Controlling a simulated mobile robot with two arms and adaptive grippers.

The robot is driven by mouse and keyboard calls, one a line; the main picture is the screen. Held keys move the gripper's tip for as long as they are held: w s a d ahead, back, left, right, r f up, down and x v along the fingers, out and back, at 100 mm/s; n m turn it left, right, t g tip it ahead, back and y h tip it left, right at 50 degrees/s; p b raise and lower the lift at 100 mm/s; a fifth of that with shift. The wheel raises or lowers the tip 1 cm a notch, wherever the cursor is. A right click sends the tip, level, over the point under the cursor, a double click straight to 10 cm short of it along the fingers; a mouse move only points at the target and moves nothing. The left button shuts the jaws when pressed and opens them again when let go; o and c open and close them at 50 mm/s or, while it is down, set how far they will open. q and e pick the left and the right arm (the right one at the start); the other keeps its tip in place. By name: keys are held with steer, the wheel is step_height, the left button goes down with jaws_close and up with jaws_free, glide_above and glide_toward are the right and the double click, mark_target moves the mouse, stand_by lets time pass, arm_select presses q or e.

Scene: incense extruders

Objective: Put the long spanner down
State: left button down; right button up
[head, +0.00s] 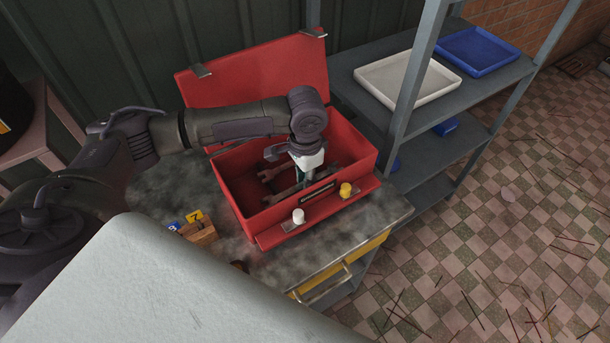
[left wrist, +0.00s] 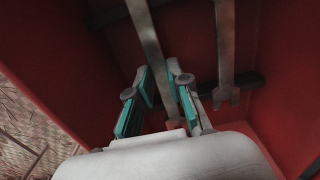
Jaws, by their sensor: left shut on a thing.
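My left gripper (head: 302,177) reaches down into the open red toolbox (head: 238,201) on the workbench. In the left wrist view its teal finger pads (left wrist: 161,88) are shut on a long grey spanner (left wrist: 147,35), which runs up between them to the top edge. In the head view the long spanner (head: 284,194) lies low inside the box and passes under the gripper. I cannot tell whether it touches the floor of the box. A second spanner (head: 271,172) lies beside it, its open jaw end showing in the left wrist view (left wrist: 226,92). My right gripper is not in view.
The toolbox lid (head: 255,80) stands open behind my arm. A white knob (head: 298,216) and a yellow knob (head: 346,190) are at its front. Number-marked wooden blocks (head: 199,230) sit left on the bench (head: 345,232). A shelf with white (head: 407,101) and blue (head: 478,69) trays stands right.

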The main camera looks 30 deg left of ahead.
arm_select(q)
steer(key=c, duration=1.1)
jaws_free()
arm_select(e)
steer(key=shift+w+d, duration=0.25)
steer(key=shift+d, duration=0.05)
arm_select(q)
step_height(320, 180, up, 12)
steer(key=b, duration=0.1)
steer(key=shift+r+b, duration=0.15)
steer(key=shift+b, duration=0.2)
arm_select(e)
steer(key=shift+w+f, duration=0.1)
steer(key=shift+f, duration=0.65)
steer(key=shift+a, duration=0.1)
